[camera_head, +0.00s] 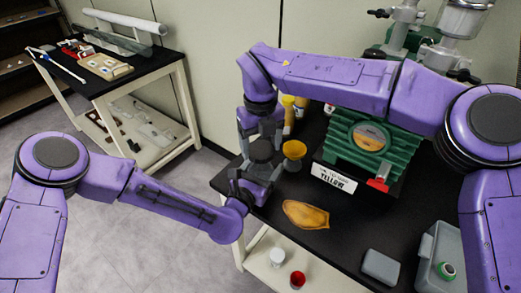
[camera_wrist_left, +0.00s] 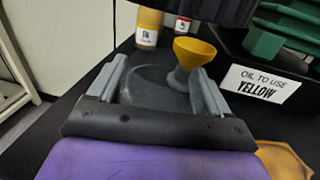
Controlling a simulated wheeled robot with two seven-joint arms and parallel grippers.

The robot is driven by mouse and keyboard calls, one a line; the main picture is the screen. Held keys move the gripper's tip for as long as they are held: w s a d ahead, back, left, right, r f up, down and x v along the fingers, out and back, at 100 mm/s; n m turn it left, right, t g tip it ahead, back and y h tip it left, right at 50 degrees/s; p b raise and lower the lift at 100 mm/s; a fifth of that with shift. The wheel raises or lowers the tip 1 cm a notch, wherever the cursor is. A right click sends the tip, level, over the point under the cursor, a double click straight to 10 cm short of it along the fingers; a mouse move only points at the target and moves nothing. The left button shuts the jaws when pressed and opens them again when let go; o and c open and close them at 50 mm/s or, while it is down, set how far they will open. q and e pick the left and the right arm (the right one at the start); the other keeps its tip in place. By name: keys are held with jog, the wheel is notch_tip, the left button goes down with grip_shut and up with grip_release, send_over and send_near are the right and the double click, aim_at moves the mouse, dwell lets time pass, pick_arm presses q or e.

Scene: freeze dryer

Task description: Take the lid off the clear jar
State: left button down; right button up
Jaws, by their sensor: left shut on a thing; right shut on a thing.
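The clear jar (camera_wrist_left: 152,88) is between the fingers of my left gripper (camera_wrist_left: 160,85) in the left wrist view. It is see-through and hard to outline. In the head view my left gripper (camera_head: 252,186) is low at the bench's left edge, shut on the jar. My right gripper (camera_head: 262,132) reaches down from above, shut on what appears to be the dark round lid (camera_head: 262,150). A dark ribbed rim, likely the lid (camera_wrist_left: 205,8), crosses the top of the left wrist view. I cannot tell whether lid and jar touch.
A yellow funnel (camera_head: 294,149) stands close behind the grippers, near bottles (camera_wrist_left: 148,28). A green machine (camera_head: 372,140) with a "YELLOW" oil sign (camera_head: 335,178) is to the right. A yellow-orange flat piece (camera_head: 306,214) lies in front. A grey box (camera_head: 381,267) sits at front right.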

pick_arm(q)
grip_release()
jog(key=shift+s, duration=0.1)
